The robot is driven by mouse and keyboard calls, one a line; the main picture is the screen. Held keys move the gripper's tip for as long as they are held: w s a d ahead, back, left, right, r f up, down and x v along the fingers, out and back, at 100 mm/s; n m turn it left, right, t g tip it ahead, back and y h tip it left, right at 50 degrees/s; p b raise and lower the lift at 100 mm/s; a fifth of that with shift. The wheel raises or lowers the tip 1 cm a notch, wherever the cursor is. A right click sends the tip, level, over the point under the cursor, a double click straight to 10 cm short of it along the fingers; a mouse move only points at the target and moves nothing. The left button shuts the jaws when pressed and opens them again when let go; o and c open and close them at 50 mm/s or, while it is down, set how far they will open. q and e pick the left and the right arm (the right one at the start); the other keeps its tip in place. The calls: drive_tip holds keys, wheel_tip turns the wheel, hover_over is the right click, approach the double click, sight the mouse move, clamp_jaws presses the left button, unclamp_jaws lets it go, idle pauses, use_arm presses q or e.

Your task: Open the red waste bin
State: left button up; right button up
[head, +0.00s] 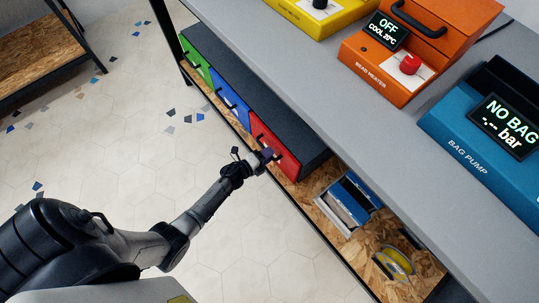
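The red waste bin (284,160) is the nearest of three coloured drawer-like bins on the low shelf under the bench. It appears closed, its front level with the blue and green ones. My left gripper (270,155) is at the red front, around the lower part of its dark handle (262,139). The gripper is small and dark here, and I cannot tell whether its fingers touch or close on the handle. Part of the handle and the front is hidden behind it. My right gripper is not in view.
The blue bin (232,103) and green bin (197,67) stand beside the red one. A blue-and-white box (346,203) and a yellow spool (397,262) sit on the wooden shelf. The grey bench top (330,105) overhangs above. The floor before the bins is clear except for scattered chips.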

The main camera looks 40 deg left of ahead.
use_arm(q)
drive_tip(key=shift+w+d+f, duration=0.1)
drive_tip(key=shift+w, duration=0.5)
clamp_jaws()
